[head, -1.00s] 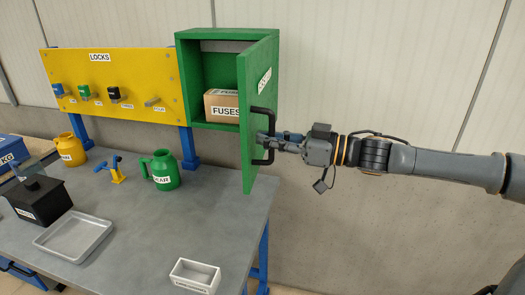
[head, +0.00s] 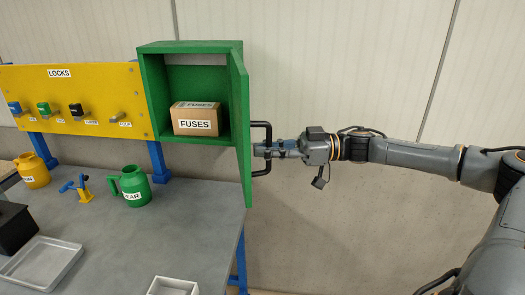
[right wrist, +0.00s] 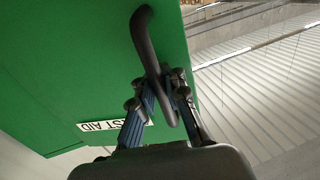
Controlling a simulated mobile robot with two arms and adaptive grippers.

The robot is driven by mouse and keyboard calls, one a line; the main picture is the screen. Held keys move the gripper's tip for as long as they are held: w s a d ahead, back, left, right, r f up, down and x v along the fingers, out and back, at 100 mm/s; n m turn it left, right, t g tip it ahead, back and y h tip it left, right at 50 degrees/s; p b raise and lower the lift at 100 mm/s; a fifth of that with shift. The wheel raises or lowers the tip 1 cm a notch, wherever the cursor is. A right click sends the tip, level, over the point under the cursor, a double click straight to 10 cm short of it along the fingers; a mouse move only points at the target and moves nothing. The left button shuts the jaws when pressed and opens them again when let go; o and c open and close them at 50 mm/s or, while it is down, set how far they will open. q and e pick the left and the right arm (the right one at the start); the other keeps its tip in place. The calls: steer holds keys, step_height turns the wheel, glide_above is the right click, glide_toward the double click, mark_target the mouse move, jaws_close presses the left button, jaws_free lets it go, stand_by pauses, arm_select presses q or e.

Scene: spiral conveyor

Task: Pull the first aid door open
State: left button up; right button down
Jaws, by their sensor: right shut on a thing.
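The green first aid door (head: 240,125) stands swung open on the right side of the green cabinet (head: 190,47), seen nearly edge-on in the head view. Its black bar handle (head: 267,128) is on its outer face. My right gripper (head: 262,150) comes in from the right and is shut on the handle. In the right wrist view, the fingers (right wrist: 160,98) close around the black handle (right wrist: 146,40), and the label on the green door (right wrist: 75,60) partly reads "ST AID". My left gripper is out of view.
A cardboard FUSES box (head: 197,118) sits inside the cabinet. The yellow LOCKS board (head: 90,85) stands to its left. On the grey table (head: 190,230) are a green mug (head: 134,188), a yellow mug (head: 33,172) and a metal tray (head: 40,262).

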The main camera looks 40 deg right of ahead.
steer(key=shift+r, duration=0.1)
steer(key=c, duration=1.4)
jaws_free()
steer(key=shift+s+a, duration=0.1)
steer(key=shift+o, duration=0.2)
steer(key=shift+s+d, duration=0.25)
steer(key=shift+d, duration=0.15)
steer(key=v, duration=1.1)
